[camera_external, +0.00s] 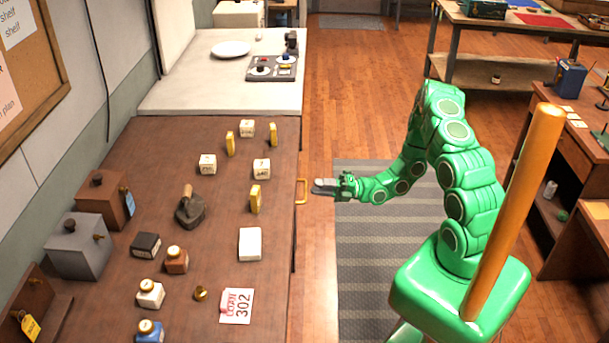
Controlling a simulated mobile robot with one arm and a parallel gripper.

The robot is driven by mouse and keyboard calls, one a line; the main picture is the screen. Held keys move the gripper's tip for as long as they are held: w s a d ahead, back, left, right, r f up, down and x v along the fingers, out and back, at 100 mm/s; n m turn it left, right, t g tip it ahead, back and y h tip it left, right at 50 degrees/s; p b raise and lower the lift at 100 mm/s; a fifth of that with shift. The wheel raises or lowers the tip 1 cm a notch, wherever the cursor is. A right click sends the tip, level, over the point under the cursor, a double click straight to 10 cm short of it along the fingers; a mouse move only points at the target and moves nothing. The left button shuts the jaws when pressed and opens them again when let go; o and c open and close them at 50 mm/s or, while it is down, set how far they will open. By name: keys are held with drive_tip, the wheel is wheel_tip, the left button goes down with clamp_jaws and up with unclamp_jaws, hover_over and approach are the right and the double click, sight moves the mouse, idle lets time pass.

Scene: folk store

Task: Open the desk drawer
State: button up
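The brown wooden desk (110,215) fills the left of the view, with its right side facing my arm. A yellow handle (302,191) sticks out from that side, just below the top edge. The drawer front is mostly hidden from this high angle, and no opened gap shows. My gripper (318,187), with grey fingers on a green arm, is level in the picture with the handle and points left at it. Its tips appear just right of the handle, with a small gap between them. The spacing of the fingers cannot be made out.
The desktop holds white blocks, yellow pieces, ink bottles (150,294), a grey box (80,245) and a card marked 302 (237,306). A striped grey mat (375,240) lies on the floor right of the desk.

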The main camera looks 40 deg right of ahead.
sight(306, 190)
drive_tip(key=d+f+m+t+h, duration=0.3)
drive_tip(key=d+f+m, duration=0.1)
drive_tip(key=f+m, duration=0.15)
drive_tip(key=shift+n, duration=0.45)
drive_tip(key=shift+f+x, duration=0.15)
drive_tip(key=shift+x, duration=1.2)
drive_tip(key=shift+f+x, duration=0.15)
drive_tip(key=shift+x, duration=1.2)
drive_tip(key=shift+f+x, duration=0.15)
drive_tip(key=shift+x, duration=1.15)
clamp_jaws()
